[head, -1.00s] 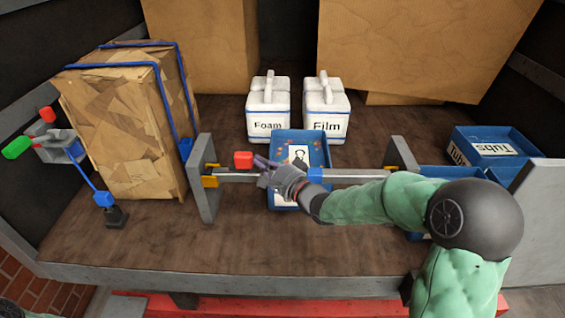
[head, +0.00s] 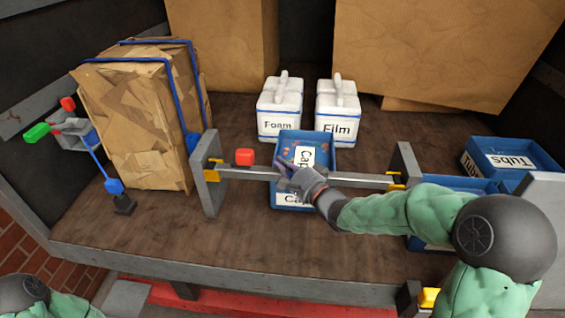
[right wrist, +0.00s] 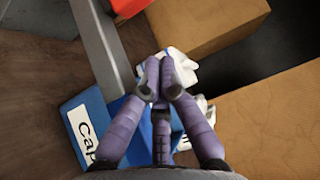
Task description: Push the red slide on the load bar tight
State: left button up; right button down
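The load bar (head: 350,181) is a grey metal bar running level between two grey posts. The red slide (head: 244,157) is a small red block on the bar near its left end, a little right of the left post (head: 209,178). The slide also shows at the top of the right wrist view (right wrist: 130,6). My right gripper (head: 283,168) is at the bar, to the right of the red slide and apart from it. Its purple fingers (right wrist: 160,82) meet at the tips with nothing seen between them. My left gripper is out of view; only part of that arm shows at bottom left.
A blue tray (head: 318,139) labelled Cap lies behind and below the bar. White Foam (head: 279,108) and Film (head: 338,112) containers stand behind it. A strapped carton (head: 140,130) stands left. Blue Tubs bins (head: 512,158) are at right. The bed's front left is clear.

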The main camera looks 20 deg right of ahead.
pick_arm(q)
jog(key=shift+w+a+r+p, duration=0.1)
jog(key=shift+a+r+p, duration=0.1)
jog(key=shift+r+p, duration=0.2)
pick_arm(e)
jog(key=v, duration=0.8)
jog(key=shift+a, duration=0.3)
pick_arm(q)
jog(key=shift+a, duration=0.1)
pick_arm(e)
jog(key=shift+s, duration=0.1)
